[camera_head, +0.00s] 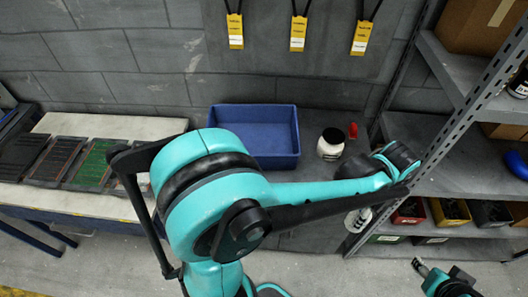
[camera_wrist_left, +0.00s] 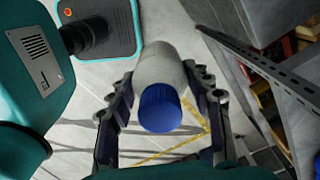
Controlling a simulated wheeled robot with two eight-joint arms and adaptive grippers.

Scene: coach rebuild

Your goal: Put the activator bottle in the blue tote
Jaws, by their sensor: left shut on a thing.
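A white bottle with a blue cap (camera_wrist_left: 160,105), which I take as the activator bottle, is between the dark fingers of my left gripper (camera_wrist_left: 160,128). The gripper is shut on it, and the cap faces the wrist camera. No label can be read. In the head view, a small white shape below my left forearm beside the shelf looks like this bottle (camera_head: 355,220); the arm hides most of the gripper. The blue tote (camera_head: 298,150) stands against the back wall, left of the bottle, and looks empty. A teal and black part of mine shows at bottom right; the right fingers cannot be made out.
A white jar with a dark top (camera_head: 331,144) and a small red object (camera_head: 352,130) stand right of the tote. A metal shelf rack (camera_head: 455,150) with several bins is close on the right. Panels (camera_head: 92,163) lie on the left bench.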

